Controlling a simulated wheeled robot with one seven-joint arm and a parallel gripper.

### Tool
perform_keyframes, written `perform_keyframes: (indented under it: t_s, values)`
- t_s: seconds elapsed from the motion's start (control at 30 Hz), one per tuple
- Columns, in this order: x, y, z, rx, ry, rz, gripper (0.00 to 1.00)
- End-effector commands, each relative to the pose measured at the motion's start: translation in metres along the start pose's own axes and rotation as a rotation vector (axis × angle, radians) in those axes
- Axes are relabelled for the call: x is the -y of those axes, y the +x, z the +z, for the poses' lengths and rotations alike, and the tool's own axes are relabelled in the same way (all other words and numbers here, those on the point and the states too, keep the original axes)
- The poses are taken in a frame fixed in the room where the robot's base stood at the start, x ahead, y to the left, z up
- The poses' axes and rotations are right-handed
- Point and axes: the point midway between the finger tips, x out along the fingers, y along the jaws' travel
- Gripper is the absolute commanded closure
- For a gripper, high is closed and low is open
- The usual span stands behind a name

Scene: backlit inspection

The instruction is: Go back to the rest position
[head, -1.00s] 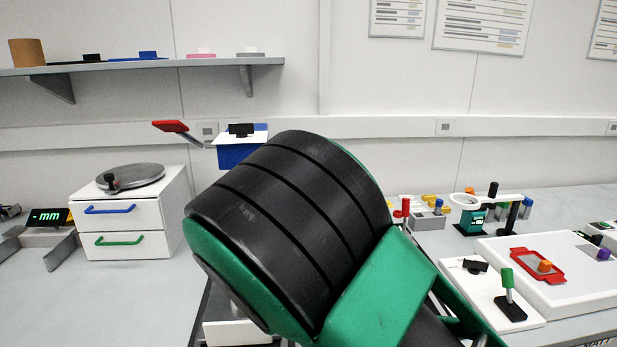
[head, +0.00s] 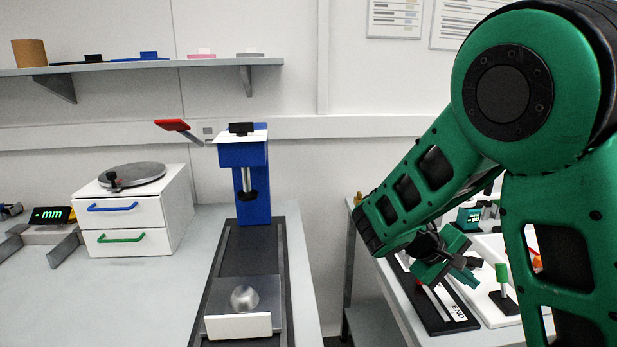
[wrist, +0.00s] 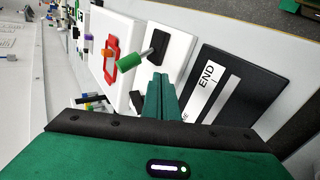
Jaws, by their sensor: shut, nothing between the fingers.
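My gripper (head: 462,272) is at the end of my green arm on the right of the head view, over the right-hand table. In the wrist view its green fingers (wrist: 161,93) are together with nothing between them. Near it are a black panel with a white strip marked END (head: 440,310) and a white board with a green-handled lever (head: 503,280). The panel also shows in the wrist view (wrist: 245,75), right of the fingers, and the green handle (wrist: 130,60) is just left of them. My arm hides much of the right table in the head view.
A blue press-like stand (head: 256,205) with a red-handled lever (head: 173,125) stands on the left table, behind a metal ball (head: 244,298) on a dark track. A white drawer unit (head: 140,215) and a display (head: 48,215) are further left. A gap separates the tables.

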Motion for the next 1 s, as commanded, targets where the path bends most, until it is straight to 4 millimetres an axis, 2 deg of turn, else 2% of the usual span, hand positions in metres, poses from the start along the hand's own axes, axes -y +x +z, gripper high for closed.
perform_keyframes:
  t_s: [0.03,0.2,0.4,0.57,0.8,1.0]
  values:
    - [-0.006,0.011,0.017,0.030,0.045,-0.063,1.00]
    - [-0.010,0.032,0.067,0.109,0.174,-0.249,1.00]
    - [-0.012,0.038,0.124,0.179,0.328,-0.444,1.00]
    - [-0.011,0.032,0.167,0.217,0.448,-0.577,1.00]
    - [-0.004,0.011,0.225,0.252,0.618,-0.737,1.00]
    - [0.005,-0.010,0.261,0.266,0.724,-0.820,1.00]
